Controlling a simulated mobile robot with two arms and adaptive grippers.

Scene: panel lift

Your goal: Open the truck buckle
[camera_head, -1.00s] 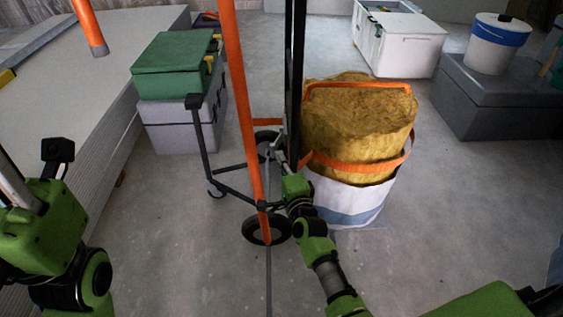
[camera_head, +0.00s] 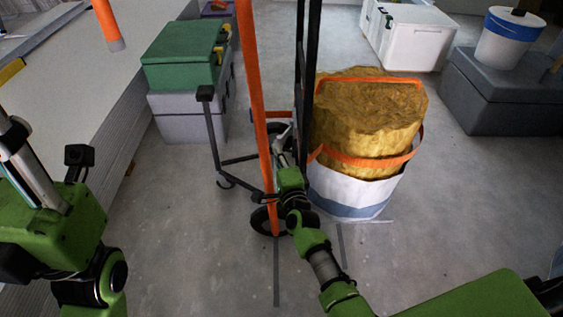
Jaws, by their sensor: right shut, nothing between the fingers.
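The truck is a tall wheeled frame with an orange pole (camera_head: 258,110) and a black mast (camera_head: 313,90). Black wheels (camera_head: 262,219) and a dark hooked side arm (camera_head: 214,130) show low on it. My right gripper (camera_head: 283,132) is among the truck's bars, between the orange pole and the black mast. It is shut and holds nothing. I cannot make out the buckle; it is too small or hidden behind the bars and my gripper. My left arm (camera_head: 60,230) shows at the left edge, but its fingertips are out of view.
A white bag of yellow insulation (camera_head: 352,195) stands right beside the truck. A green case (camera_head: 180,60) sits on a grey box (camera_head: 190,115) behind left. Stacked panels (camera_head: 110,110) fill the left. A white cooler (camera_head: 410,40) stands behind.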

